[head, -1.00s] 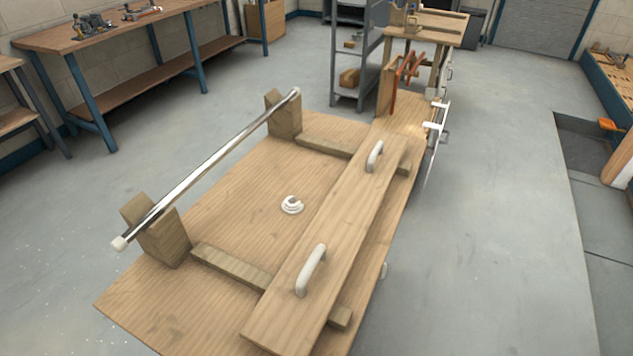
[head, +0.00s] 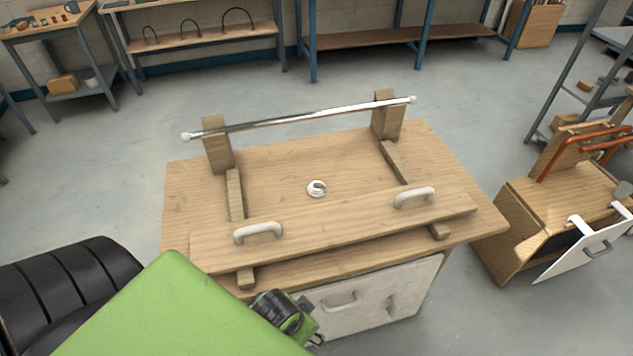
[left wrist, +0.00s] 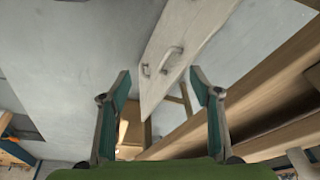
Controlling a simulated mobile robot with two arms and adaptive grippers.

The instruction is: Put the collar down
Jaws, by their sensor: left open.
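The white collar (head: 316,188), a small open ring, lies flat on the wooden bench top (head: 280,180), between the two wooden cross strips. A metal pipe (head: 300,118) with white ends rests across two wooden blocks behind it. My left gripper is open and empty in the left wrist view (left wrist: 160,88), its fingers wide apart beside the bench's white door. In the head view my left arm comes in at the lower left, low in front of the bench and away from the collar. My right gripper is not in view.
A raised board (head: 340,230) with two pale handles runs along the bench's front. A white panel (head: 372,297) with handles hangs below. A wooden cabinet (head: 545,215) with copper pipes stands at the right. Shelves and work tables line the back; the floor between is clear.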

